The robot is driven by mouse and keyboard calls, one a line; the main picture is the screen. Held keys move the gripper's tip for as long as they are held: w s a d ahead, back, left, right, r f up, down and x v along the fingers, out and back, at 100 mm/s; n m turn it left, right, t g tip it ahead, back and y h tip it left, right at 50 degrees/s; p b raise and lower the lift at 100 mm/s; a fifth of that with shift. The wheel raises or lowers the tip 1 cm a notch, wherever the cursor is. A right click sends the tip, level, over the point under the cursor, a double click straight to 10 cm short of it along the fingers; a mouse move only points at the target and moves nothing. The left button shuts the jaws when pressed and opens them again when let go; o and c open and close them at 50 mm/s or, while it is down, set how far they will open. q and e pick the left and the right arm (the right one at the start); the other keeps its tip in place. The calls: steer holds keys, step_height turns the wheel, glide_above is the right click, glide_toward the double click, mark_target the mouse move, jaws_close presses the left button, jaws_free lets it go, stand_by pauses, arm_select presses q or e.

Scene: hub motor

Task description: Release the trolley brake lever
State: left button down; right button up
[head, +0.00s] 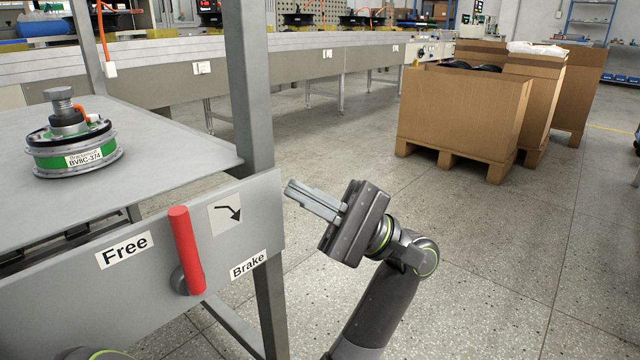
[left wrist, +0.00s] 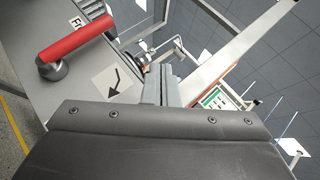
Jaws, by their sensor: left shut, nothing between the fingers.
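The brake lever has a red handle (head: 187,250) on a grey pivot (head: 179,281) on the trolley's front panel (head: 75,285). The handle stands nearly upright, top leaning slightly left, between the "Free" label (head: 124,250) and the "Brake" label (head: 248,264). An arrow sign (head: 225,214) is right of it. My left gripper (head: 290,190) is shut and empty, just right of the panel's end, apart from the lever. In the left wrist view, the shut fingers (left wrist: 161,72) show with the red handle (left wrist: 75,41) to their upper left. My right gripper is not in view.
A green-banded hub motor (head: 75,155) sits on the trolley top (head: 165,150). A trolley post (head: 248,90) rises near the gripper. A conveyor (head: 300,70) runs behind, and cardboard boxes (head: 455,110) stand at the back right.

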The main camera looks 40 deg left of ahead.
arm_select(q)
steer(key=shift+w+d, duration=0.55)
steer(key=shift+w, duration=0.15)
